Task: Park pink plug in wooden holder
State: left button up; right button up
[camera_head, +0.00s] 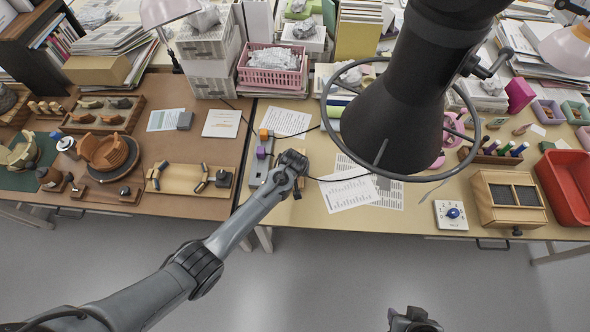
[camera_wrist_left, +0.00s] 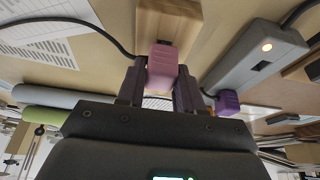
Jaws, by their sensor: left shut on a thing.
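My left gripper (camera_wrist_left: 160,92) is shut on the pink plug (camera_wrist_left: 163,67), which sits between its two fingers in the left wrist view. The wooden holder (camera_wrist_left: 168,20) is directly past the plug's far end; I cannot tell whether the plug touches it or is in it. In the head view my left gripper (camera_head: 294,166) is over the left part of the right table and hides the plug. A grey power strip (camera_wrist_left: 252,52) with a lit lamp lies beside the holder, with a purple plug (camera_wrist_left: 228,102) at its end. My right gripper (camera_head: 412,320) shows only partly at the bottom edge.
Black cables (camera_wrist_left: 75,22) run close to the holder and strip. Printed sheets (camera_head: 348,190) lie right of my left gripper. A pink basket (camera_head: 272,68) stands behind. The left table carries a wooden tray (camera_head: 178,178) and sherds. A large dark cone-shaped body hides part of the right table.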

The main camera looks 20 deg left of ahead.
pick_arm(q)
jog(key=shift+f+b, duration=0.3)
jog(key=shift+f, duration=0.2)
jog(key=o, duration=1.5)
jog(key=shift+r, duration=0.2)
jog(key=shift+r+p, duration=0.4)
jog(key=shift+p, duration=0.25)
jog(key=shift+r+p, duration=3.5)
jog(key=shift+p, duration=0.15)
